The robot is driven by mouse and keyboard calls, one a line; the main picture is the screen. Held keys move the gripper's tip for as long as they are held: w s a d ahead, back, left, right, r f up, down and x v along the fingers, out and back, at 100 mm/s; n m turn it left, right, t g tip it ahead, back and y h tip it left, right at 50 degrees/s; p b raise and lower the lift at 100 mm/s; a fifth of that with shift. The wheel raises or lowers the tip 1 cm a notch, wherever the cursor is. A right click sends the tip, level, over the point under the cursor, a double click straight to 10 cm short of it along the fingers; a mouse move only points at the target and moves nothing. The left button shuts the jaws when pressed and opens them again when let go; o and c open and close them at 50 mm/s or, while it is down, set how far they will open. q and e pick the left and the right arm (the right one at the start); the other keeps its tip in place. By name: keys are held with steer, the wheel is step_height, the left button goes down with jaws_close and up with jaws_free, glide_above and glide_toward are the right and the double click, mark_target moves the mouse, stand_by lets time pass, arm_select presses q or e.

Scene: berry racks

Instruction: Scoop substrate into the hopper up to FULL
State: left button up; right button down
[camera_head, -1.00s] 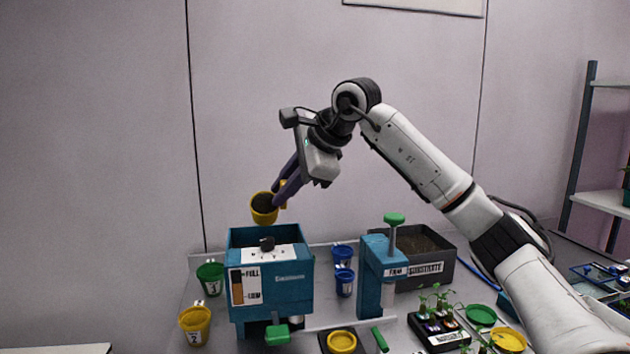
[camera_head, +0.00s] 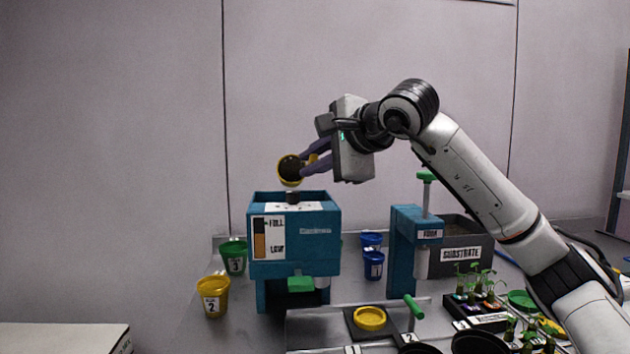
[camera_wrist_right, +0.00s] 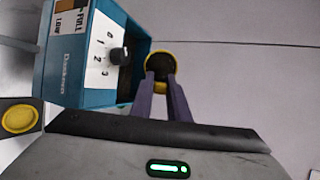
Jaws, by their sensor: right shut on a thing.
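My right gripper (camera_head: 311,164) is shut on a yellow scoop (camera_head: 283,172), held in the air just above the blue hopper (camera_head: 325,222). The scoop's dark inside faces the head camera, so the scoop is tilted. In the right wrist view the scoop (camera_wrist_right: 161,54) is between the fingertips, beside the hopper's top opening. The hopper's front has a FULL/LOW gauge (camera_head: 260,238) with a brown-orange band in its lower part. The grey SUBSTRATE bin (camera_head: 470,268) stands at the back right. My left gripper is not in view.
Yellow cup 2 (camera_head: 214,298) and green cup 3 (camera_head: 234,256) stand left of the hopper. Blue cups (camera_head: 373,266) stand to its right, then the blue press (camera_head: 403,258). A seedling tray (camera_head: 474,306) is at the front right.

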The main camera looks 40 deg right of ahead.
steer(key=shift+s+a+f+n+t+b, duration=0.15)
steer(key=shift+f+t+b, duration=0.35)
steer(key=shift+b, duration=0.7)
steer(key=shift+s+f+n+t+b, duration=0.1)
steer(key=shift+f+n+t+b, duration=0.3)
steer(key=shift+b, duration=0.75)
steer(key=shift+f+b, duration=0.15)
steer(key=shift+b, duration=0.25)
steer(key=shift+t+b, duration=0.3)
steer(key=shift+t, duration=0.1)
steer(key=shift+h, duration=0.3)
